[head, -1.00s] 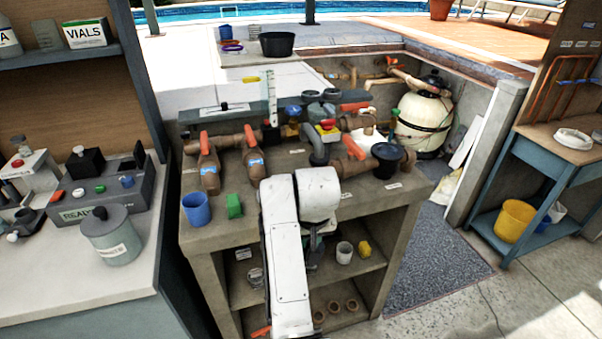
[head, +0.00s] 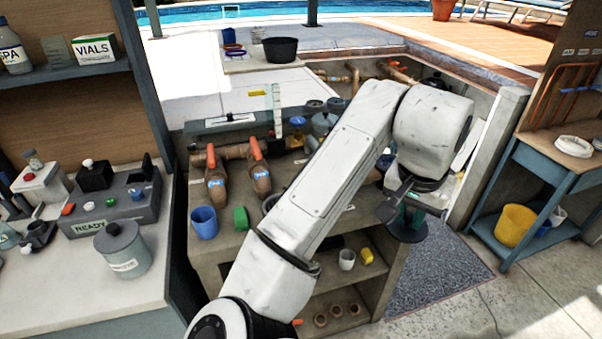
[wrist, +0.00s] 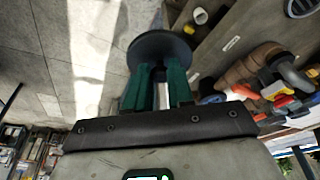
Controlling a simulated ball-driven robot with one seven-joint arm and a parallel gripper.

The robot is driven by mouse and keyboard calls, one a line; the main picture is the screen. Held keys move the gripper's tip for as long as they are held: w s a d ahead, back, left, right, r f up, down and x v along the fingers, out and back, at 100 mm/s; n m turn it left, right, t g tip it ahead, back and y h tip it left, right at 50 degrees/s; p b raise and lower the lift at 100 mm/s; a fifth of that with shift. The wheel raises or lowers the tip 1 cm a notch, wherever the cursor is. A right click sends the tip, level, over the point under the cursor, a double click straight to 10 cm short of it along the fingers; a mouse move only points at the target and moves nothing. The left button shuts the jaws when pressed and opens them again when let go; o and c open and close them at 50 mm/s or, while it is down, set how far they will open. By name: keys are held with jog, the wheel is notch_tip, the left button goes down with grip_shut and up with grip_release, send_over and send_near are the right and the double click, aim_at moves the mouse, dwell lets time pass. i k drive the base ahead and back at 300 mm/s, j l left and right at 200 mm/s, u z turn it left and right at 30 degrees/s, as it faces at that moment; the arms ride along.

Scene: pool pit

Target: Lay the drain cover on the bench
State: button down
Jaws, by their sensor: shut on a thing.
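A dark, round disc (head: 407,234), which looks like the drain cover, hangs under my gripper (head: 413,214), in the air above the grey mat. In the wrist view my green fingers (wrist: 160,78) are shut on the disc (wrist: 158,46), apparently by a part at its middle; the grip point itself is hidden. A blue bench (head: 543,146) stands at the right, apart from the gripper. A pale, round dish-like thing (head: 574,146) lies on its top.
The concrete counter (head: 225,240) with brown pipes and valves (head: 258,175) is left of the gripper. A concrete post (head: 487,155) stands between the gripper and the blue bench. A yellow bucket (head: 515,225) is on the bench's lower shelf. The mat (head: 440,265) below is clear.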

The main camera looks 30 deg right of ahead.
aim_at(290, 181)
jog(key=i, duration=1.4)
